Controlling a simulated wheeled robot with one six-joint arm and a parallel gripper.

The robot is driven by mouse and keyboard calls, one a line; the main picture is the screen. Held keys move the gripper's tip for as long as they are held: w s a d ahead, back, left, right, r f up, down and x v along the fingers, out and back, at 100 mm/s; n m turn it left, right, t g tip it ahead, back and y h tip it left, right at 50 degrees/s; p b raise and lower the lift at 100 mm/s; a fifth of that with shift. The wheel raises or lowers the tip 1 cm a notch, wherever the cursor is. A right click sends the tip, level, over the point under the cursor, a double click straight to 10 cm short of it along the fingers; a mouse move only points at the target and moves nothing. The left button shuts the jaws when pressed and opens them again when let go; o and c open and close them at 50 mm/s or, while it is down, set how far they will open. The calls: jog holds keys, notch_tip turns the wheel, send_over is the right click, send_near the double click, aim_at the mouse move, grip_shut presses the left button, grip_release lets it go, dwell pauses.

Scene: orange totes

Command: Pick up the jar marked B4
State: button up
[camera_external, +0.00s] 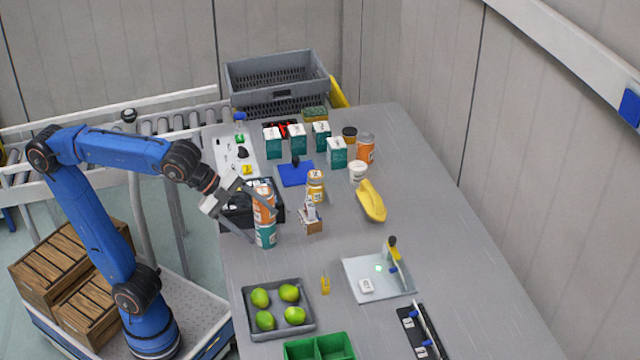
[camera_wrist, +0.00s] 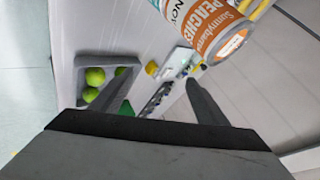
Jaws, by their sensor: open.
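Two upright jars show in the external view: one with a yellowish lid and pale label (camera_external: 316,187) near the table's middle, and a small dark-lidded one (camera_external: 349,134) at the back. Their markings are too small to read, so I cannot tell which is B4. My gripper (camera_external: 256,212) is open at the table's left side, beside an orange can (camera_external: 264,200) stacked on a teal can (camera_external: 266,236). In the wrist view, my gripper's fingers (camera_wrist: 152,98) are apart with nothing held.
A small wooden holder (camera_external: 310,224) stands just in front of the yellowish-lidded jar. Teal cartons (camera_external: 336,152) stand behind. A grey tray (camera_external: 249,325) holds green fruit in front.

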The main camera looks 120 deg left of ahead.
jog(key=w+a+r+m+g, duration=0.2)
jog(key=w+a, duration=0.4)
jog(key=a, duration=0.3)
notch_tip(320, 180, up, 3)
jog(key=m+g+h, duration=0.3)
jog(key=m+g, duration=0.4)
jog(key=m, duration=0.1)
send_over(316, 185)
jog(key=s+a, duration=0.2)
jog(key=f, duration=1.1)
jog(key=shift+w+d+f, duration=0.1)
jog(key=shift+w+f, duration=0.25)
jog(key=shift+f, duration=2.55)
jog(key=c, duration=1.4)
